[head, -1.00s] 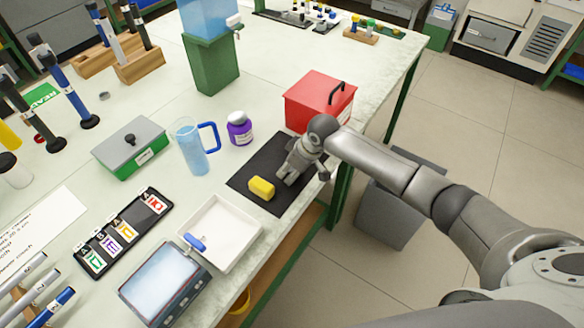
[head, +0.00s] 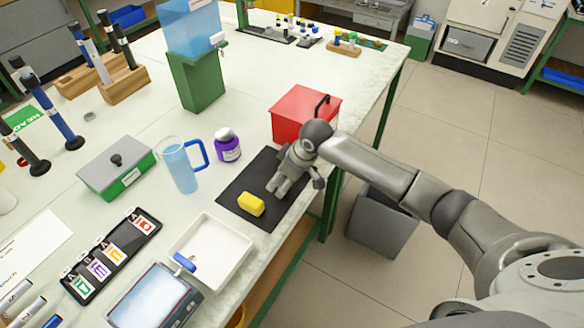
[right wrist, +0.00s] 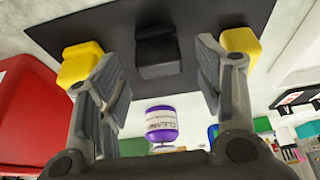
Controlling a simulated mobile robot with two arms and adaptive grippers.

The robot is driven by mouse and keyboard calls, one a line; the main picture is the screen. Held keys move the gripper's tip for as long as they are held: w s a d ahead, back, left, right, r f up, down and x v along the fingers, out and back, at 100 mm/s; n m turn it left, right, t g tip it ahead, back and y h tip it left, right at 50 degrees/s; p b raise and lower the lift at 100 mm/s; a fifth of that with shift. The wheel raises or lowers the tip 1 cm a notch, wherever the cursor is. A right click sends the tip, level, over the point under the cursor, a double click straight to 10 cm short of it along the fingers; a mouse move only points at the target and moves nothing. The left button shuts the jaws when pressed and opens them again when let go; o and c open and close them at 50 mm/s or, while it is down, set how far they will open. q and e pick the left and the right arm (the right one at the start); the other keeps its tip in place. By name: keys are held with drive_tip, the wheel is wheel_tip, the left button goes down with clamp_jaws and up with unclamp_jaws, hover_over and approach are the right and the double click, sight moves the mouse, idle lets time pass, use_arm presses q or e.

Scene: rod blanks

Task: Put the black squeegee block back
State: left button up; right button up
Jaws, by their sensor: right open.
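A black block (right wrist: 157,52), which I take to be the squeegee block, sits on the black mat (right wrist: 215,15) in the right wrist view. My right gripper (right wrist: 160,75) is open, with one finger to each side of the block in that view; I see no contact. In the head view my right gripper (head: 277,188) is low over the black mat (head: 236,182) and hides the block. A yellow block (head: 251,204) lies on the mat beside the gripper. The right wrist view shows yellow pieces at left (right wrist: 80,62) and right (right wrist: 240,42). My left gripper is not in view.
A red box (head: 300,118) stands just behind the mat. The table's right edge runs close by the mat.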

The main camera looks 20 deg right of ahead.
drive_tip(key=v, duration=0.8)
drive_tip(key=shift+r+b, duration=0.3)
drive_tip(key=shift+s, duration=0.15)
drive_tip(key=s+a+f, duration=0.4)
drive_tip(key=s, duration=0.3)
drive_tip(key=s+a+f, duration=0.3)
drive_tip(key=s+f, duration=0.1)
drive_tip(key=s, duration=0.2)
drive_tip(key=s+d+f+m+h, duration=0.1)
drive_tip(key=s+d+m, duration=0.25)
drive_tip(key=s, duration=0.45)
drive_tip(key=s+d+m+h, duration=0.1)
drive_tip(key=s+d+m, duration=0.1)
drive_tip(key=s+d, duration=0.35)
drive_tip(key=s+a+f+g, duration=0.1)
drive_tip(key=s+f, duration=0.1)
drive_tip(key=f, duration=1.1)
drive_tip(key=s+f, duration=0.2)
drive_tip(key=f, duration=1.2)
drive_tip(key=s+d+f+g, duration=0.1)
drive_tip(key=s+d+f, duration=0.1)
drive_tip(key=s+f, duration=1.3)
drive_tip(key=shift+s+d+f+g+h, duration=0.3)
drive_tip(key=shift+s+d+h, duration=0.1)
drive_tip(key=shift+s, duration=0.35)
